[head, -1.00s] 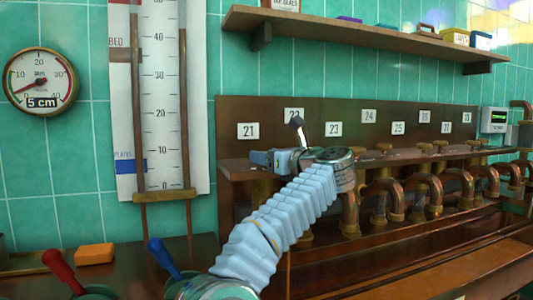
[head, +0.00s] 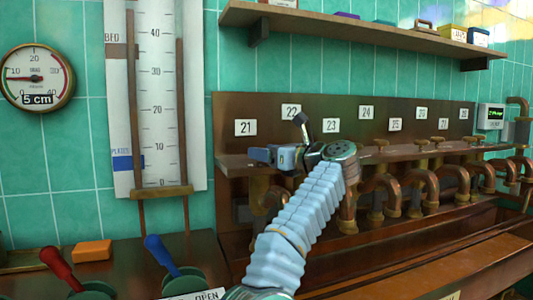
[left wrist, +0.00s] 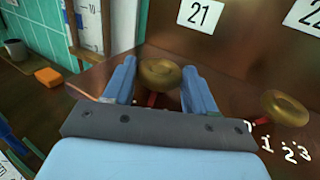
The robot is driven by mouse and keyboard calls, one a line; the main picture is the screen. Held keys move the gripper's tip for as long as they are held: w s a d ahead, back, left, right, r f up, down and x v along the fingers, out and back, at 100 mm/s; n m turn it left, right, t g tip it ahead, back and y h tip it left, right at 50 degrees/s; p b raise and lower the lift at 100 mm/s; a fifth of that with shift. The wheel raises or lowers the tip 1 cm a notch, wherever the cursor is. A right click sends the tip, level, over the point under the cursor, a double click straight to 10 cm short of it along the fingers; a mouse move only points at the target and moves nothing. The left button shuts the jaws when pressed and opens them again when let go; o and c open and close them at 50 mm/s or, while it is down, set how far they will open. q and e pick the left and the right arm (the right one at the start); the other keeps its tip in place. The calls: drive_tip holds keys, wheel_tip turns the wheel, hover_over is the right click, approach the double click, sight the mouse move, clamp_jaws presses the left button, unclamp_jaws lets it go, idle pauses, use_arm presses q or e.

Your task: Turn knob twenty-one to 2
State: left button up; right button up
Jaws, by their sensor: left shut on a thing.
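Knob twenty-one (left wrist: 158,74) is a round brass knob under the white label "21" (left wrist: 199,13) in the left wrist view. My left gripper (left wrist: 158,84) has its two blue fingers on either side of this knob, shut on it. A bit of red shows just below the knob, but its number scale is hidden behind the gripper. In the head view my left gripper (head: 272,156) is at the ledge below the label "21" (head: 245,127), and the knob is hidden there. My right gripper is not in view.
A neighbouring brass knob (left wrist: 285,107) has a red pointer and white numbers beside it. More knobs and copper pipes (head: 380,190) run to the right. A round gauge (head: 35,78) hangs left, its needle near 10. Red (head: 58,266) and blue (head: 160,252) levers stand front left.

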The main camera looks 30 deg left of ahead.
use_arm(q)
drive_tip(key=o, duration=1.1)
drive_tip(key=shift+c, duration=0.2)
drive_tip(key=v, duration=1.3)
drive_tip(key=shift+d+b, duration=0.3)
drive_tip(key=shift+d, duration=0.1)
drive_tip(key=shift+f, duration=0.15)
